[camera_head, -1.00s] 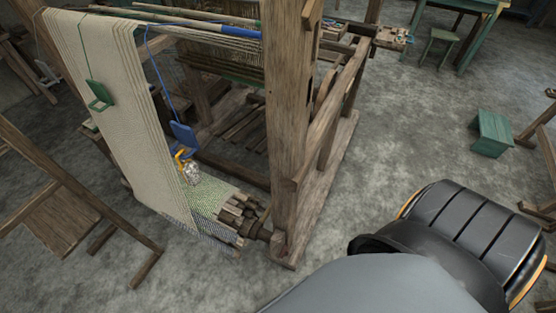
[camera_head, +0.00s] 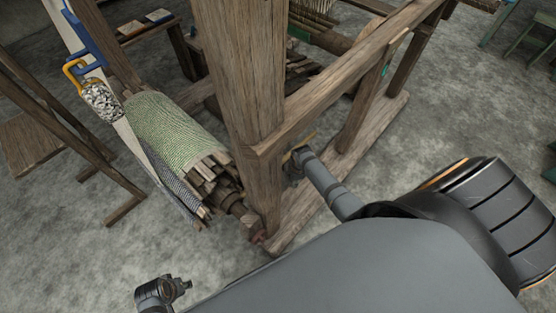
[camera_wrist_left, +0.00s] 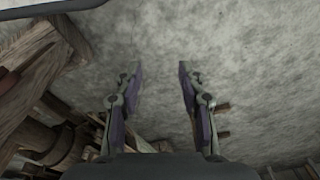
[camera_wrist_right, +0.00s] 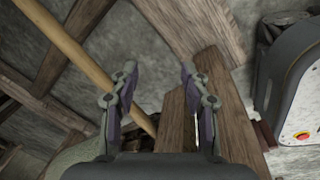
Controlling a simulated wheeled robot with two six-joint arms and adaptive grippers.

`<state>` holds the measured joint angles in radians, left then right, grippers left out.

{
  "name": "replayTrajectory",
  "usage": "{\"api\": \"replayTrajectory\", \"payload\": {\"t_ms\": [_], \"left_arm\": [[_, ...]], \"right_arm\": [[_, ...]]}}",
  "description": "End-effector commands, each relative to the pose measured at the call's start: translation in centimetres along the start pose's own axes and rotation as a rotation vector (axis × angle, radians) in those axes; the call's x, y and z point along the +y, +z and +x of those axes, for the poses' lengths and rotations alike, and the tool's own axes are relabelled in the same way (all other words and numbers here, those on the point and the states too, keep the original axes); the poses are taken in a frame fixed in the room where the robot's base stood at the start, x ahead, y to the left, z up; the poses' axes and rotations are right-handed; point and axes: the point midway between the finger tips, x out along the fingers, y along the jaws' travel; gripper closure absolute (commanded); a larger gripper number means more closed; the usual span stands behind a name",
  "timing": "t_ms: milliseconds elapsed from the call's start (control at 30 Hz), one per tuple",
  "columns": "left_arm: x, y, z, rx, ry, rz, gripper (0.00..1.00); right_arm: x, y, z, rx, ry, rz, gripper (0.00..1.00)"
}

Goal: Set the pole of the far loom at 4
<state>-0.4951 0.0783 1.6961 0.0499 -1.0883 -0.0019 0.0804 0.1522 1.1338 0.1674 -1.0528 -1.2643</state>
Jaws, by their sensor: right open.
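A wooden loom frame with a thick upright post (camera_head: 240,90) fills the middle of the head view. In the right wrist view a smooth, pale round pole (camera_wrist_right: 75,55) slants from the upper left and passes behind my right gripper's left finger. My right gripper (camera_wrist_right: 158,70) is open, with nothing between its fingertips. In the head view my right arm reaches to the post's right side, where the gripper is mostly hidden. My left gripper (camera_wrist_left: 160,70) is open and empty, with grey floor behind it. I cannot make out a number 4 or any scale.
A green-and-white cloth roll (camera_head: 175,125) lies left of the post. A slanted rail (camera_head: 345,75) and base beam (camera_head: 340,170) run away on its right. A wooden stand (camera_head: 60,140) is at the left. Floor (camera_head: 70,260) is clear at lower left.

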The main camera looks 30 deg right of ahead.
Motion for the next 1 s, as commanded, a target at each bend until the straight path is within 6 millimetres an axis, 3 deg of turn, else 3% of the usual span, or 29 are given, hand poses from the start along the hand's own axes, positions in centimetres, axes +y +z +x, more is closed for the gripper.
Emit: {"api": "replayTrajectory", "payload": {"t_ms": [33,100,200,400,533,667,1000], "left_arm": [[0.6,-0.6,1.7,0.009,0.009,0.004,0.6],[1.1,-1.2,0.1,0.009,0.018,0.01,0.6],[1.6,-1.4,-2.1,0.008,0.028,0.018,0.6],[2.0,-1.3,-4.7,0.005,0.037,0.026,0.6],[2.1,-1.3,-4.9,0.008,0.039,0.027,0.6],[2.4,-1.4,-3.6,0.04,0.051,0.027,0.6],[3.9,-1.9,0.6,0.214,0.108,0.017,0.6]], "right_arm": [[2.5,-1.0,1.8,0.016,0.013,-0.127,0.53],[5.0,-2.4,0.5,0.036,0.015,-0.306,0.53],[7.2,-3.6,-1.4,0.054,0.019,-0.504,0.53],[8.6,-4.6,-3.7,0.068,0.019,-0.68,0.53],[8.6,-4.6,-3.8,0.069,0.017,-0.69,0.53],[8.5,-4.7,-1.9,0.07,0.016,-0.687,0.53],[8.4,-5.2,5.1,0.069,0.016,-0.686,0.53]]}}
